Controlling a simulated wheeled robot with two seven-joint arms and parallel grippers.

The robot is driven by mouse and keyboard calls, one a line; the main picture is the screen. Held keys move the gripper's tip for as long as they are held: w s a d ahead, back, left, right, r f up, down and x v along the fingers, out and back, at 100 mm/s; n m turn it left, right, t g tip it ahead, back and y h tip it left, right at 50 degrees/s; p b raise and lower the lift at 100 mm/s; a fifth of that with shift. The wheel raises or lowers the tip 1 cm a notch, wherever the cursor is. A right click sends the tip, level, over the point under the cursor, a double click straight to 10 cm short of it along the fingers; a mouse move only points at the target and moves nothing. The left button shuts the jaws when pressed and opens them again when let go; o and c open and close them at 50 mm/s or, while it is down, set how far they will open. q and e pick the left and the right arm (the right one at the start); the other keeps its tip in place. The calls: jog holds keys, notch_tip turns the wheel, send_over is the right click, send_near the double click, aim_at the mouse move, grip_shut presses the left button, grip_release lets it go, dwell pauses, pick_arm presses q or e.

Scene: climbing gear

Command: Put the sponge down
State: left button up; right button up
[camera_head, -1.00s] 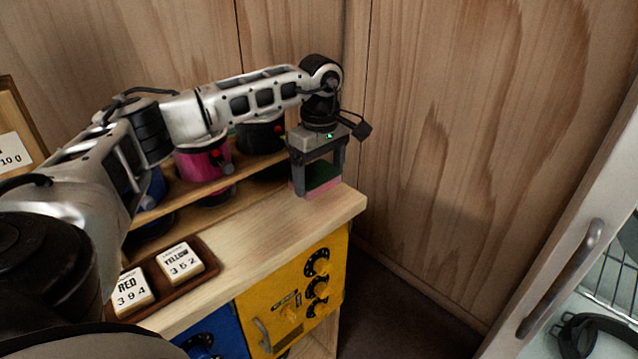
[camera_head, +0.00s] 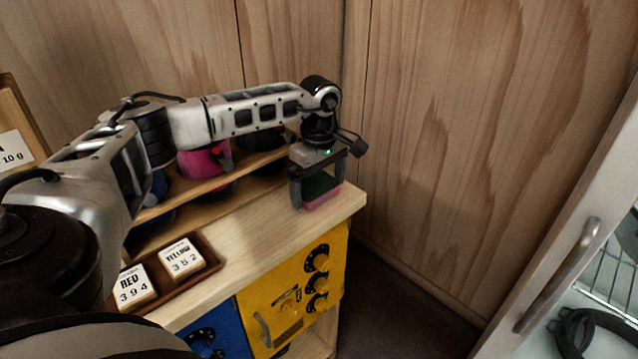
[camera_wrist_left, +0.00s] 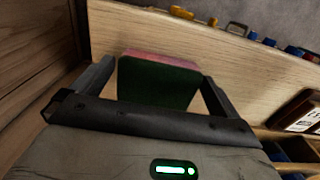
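The sponge (camera_head: 321,199), pink below with a dark green top, is at the far right end of the wooden cabinet top. My left gripper (camera_head: 318,190) points down, with one finger on each side of the sponge. In the left wrist view the sponge (camera_wrist_left: 158,82) fills the space between the fingertips (camera_wrist_left: 159,70), and the fingers appear closed on its sides. It is at or just above the wood; contact underneath is hard to see. My right gripper is not in view.
The wooden top (camera_head: 235,235) is bare left of the sponge. A brown tray (camera_head: 212,262) holds number tiles. A low shelf (camera_head: 215,182) with pink and dark pots stands behind, under my arm. Yellow (camera_head: 290,300) and blue boxes sit below. A wooden wall is behind; a glass-door cabinet (camera_head: 560,285) is right.

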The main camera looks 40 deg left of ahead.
aim_at(319, 187)
pick_arm(q)
notch_tip(319, 187, up, 12)
jog(key=b, duration=0.1)
jog(key=shift+r, duration=0.2)
dwell(0.7)
